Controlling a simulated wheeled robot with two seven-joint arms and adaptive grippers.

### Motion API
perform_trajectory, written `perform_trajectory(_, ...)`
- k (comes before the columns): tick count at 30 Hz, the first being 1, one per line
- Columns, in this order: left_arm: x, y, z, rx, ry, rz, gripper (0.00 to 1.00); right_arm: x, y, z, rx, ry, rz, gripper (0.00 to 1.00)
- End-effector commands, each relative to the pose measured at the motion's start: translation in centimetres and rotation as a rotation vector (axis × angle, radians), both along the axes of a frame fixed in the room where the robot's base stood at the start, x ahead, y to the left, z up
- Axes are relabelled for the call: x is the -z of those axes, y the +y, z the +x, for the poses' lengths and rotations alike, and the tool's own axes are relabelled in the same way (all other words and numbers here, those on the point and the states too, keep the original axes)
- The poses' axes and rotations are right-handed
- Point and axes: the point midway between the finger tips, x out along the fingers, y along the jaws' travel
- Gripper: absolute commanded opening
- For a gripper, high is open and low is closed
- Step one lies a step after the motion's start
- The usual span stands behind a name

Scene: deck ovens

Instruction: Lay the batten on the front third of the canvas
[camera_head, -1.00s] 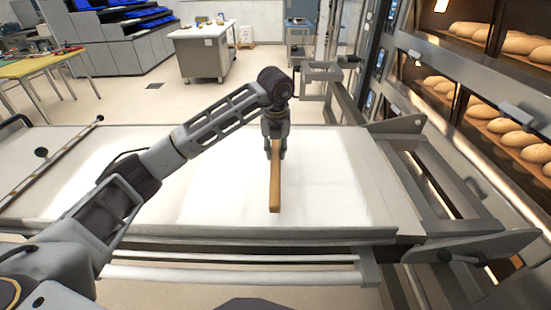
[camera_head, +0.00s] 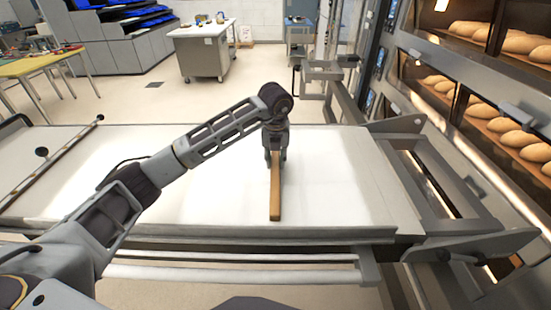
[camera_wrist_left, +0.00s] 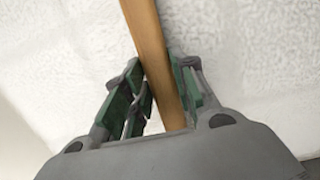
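The batten (camera_head: 275,190) is a narrow light-brown wooden bar. It points from my left gripper toward the front edge of the white canvas (camera_head: 335,185), its near end close to that edge. My left gripper (camera_head: 275,156) is over the middle of the canvas, pointing down, with its fingers on both sides of the batten. In the left wrist view the batten (camera_wrist_left: 148,40) runs between the green-padded fingers (camera_wrist_left: 157,75), which appear to grip it. I cannot tell if the batten touches the canvas or hangs just above it. My right gripper is not in view.
A grey metal frame (camera_head: 440,185) stands at the canvas's right side, beside deck ovens with loaves (camera_head: 490,120). A dark-edged rail with knobs (camera_head: 55,160) lies along the left. A front bar (camera_head: 230,274) runs below the canvas edge. The canvas around the batten is clear.

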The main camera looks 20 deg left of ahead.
Motion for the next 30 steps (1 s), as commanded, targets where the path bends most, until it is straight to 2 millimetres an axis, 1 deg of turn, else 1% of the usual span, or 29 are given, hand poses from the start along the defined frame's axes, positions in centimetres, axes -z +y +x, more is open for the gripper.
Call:
perform_trajectory(1, 0.0, 0.0, 0.0, 0.0, 0.0, 0.0, 0.34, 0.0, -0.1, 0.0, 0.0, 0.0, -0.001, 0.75)
perform_trajectory(4, 0.0, 0.0, 0.0, 0.0, 0.0, 0.0, 0.47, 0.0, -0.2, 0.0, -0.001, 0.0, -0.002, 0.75)
perform_trajectory(5, 0.0, 0.0, 0.0, 0.0, 0.0, 0.0, 0.48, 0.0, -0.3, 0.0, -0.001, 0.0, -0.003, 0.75)
perform_trajectory(13, -0.1, 0.0, 0.0, 0.0, 0.0, 0.0, 0.48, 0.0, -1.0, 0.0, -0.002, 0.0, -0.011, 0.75)
perform_trajectory(20, -0.4, 0.0, 0.0, 0.0, -0.001, -0.001, 0.48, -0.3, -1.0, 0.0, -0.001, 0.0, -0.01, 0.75)
perform_trajectory(26, -2.3, -0.1, -0.2, 0.0, -0.003, 0.0, 0.48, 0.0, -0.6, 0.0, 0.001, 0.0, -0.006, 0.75)
perform_trajectory(30, -4.3, -0.2, -0.5, -0.001, -0.003, -0.001, 0.48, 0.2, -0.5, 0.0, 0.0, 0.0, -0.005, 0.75)
